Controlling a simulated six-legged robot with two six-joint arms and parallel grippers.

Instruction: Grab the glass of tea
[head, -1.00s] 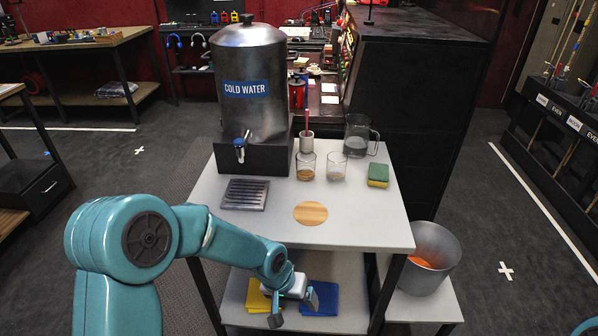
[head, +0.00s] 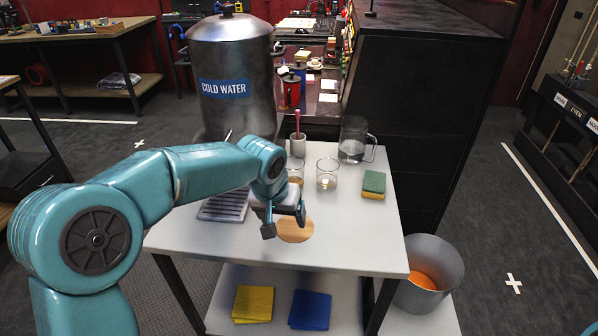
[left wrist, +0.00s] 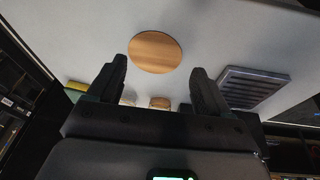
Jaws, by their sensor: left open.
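The glass of tea, a clear glass with brown liquid (head: 296,178), stands on the white table and is partly hidden behind my left gripper in the head view. In the left wrist view its brown part (left wrist: 160,103) shows low between the fingers. My left gripper (head: 285,220) is open and empty, over the table on the near side of the glass, beside the round wooden coaster (head: 296,231). The open fingers also show in the left wrist view (left wrist: 158,70). My right gripper is not in view.
A second glass with pale contents (head: 327,178) stands just right of the tea. A pitcher (head: 352,142), a cup with a stick (head: 297,148) and a green-yellow sponge (head: 373,185) are near. The metal dispenser (head: 228,105) and drip tray (head: 222,208) are left.

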